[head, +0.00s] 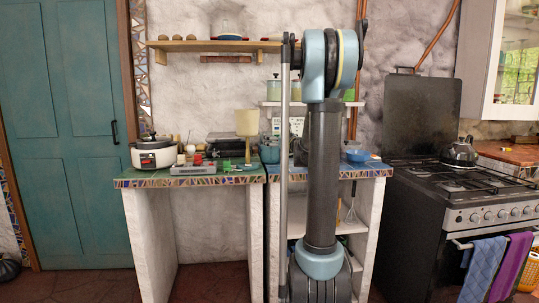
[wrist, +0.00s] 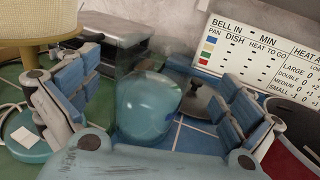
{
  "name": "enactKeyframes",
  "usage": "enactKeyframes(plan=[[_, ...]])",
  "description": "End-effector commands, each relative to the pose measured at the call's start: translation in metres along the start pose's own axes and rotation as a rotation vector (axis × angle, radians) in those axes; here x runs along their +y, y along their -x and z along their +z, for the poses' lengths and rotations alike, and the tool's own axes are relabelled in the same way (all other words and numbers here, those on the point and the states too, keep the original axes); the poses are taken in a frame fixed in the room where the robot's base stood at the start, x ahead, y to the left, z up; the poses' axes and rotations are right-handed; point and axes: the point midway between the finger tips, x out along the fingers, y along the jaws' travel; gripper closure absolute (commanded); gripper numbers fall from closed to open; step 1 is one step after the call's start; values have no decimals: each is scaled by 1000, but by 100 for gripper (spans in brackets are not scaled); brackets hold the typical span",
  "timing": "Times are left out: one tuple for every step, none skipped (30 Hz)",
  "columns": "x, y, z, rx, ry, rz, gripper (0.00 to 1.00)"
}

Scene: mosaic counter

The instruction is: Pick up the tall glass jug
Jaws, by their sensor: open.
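The tall glass jug (wrist: 146,105) is a clear, bluish vessel, upright in the middle of the wrist view. My gripper (wrist: 152,88) is open, with one blue-padded finger to the left of the jug and the other to its right. The jug appears between or just beyond the fingers; I cannot tell whether either touches it. The palm edge covers the jug's lower front. In the head view, a bluish vessel right of the lamp, probably the jug (head: 269,153), is partly hidden by my arm, and my gripper is mostly hidden there.
A lamp (head: 248,123) stands close left of the jug. A dark metal box (wrist: 112,38) is behind it, and a pan lid (wrist: 194,98) and a printed sign (wrist: 262,55) are at right. A rice cooker (head: 153,152) and a stove (head: 455,190) stand farther away.

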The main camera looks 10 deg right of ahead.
Motion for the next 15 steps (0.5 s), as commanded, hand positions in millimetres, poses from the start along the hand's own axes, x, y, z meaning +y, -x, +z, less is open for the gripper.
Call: enactKeyframes(plan=[[1,-4,-1,0,0,1,0],[1,-7,-1,0,0,2,0],[2,-11,-2,0,0,3,0],[3,-14,-2,0,0,3,0],[3,-18,-3,0,0,3,0],[4,-23,-4,0,0,3,0],[4,-27,-5,0,0,2,0],[4,-31,-5,0,0,2,0],[4,-37,-5,0,0,2,0],[4,-40,-4,0,0,2,0],[4,-44,-4,0,0,2,0],[4,-46,-4,0,0,2,0],[4,-48,-4,0,0,2,0],[4,-48,-4,0,0,2,0],[4,-49,-4,0,0,1,0]])
